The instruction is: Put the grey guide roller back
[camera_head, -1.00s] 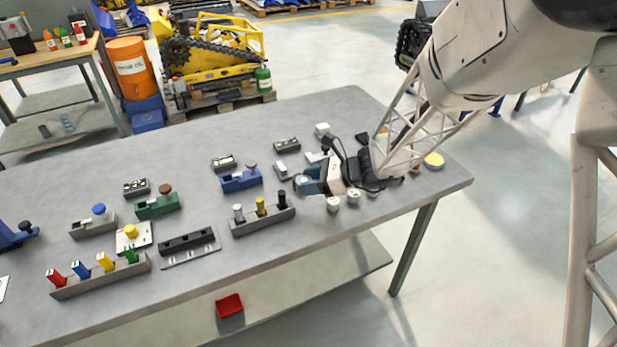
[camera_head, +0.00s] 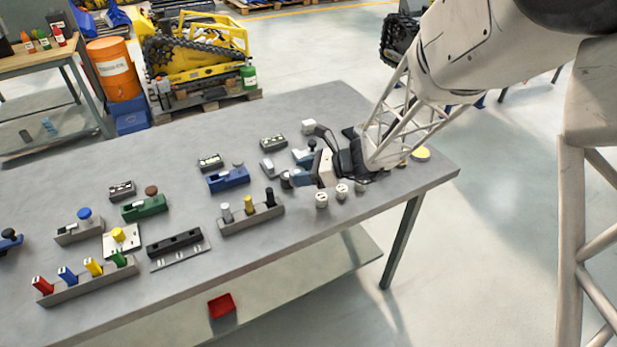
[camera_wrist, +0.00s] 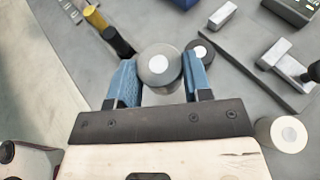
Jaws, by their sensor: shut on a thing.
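A grey roller (camera_wrist: 158,66) with a pale centre is between the blue fingers of my gripper (camera_wrist: 160,82) in the wrist view. My gripper is shut on it. In the head view the roller (camera_head: 286,180) shows small at the tip of my gripper (camera_head: 298,178), close over the table. A grey rack (camera_head: 252,220) with a grey, a yellow and a black upright roller stands to the left of my gripper. Part of it, with the yellow roller (camera_wrist: 97,18) and black roller (camera_wrist: 117,41), shows at upper left in the wrist view. The held roller's underside is hidden.
A dark round piece (camera_wrist: 203,50) with a pale centre lies close beside my right finger. Cream round pieces (camera_head: 321,200) stand near the table's front edge. A blue block (camera_head: 228,179) and a green block (camera_head: 144,207) sit farther left.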

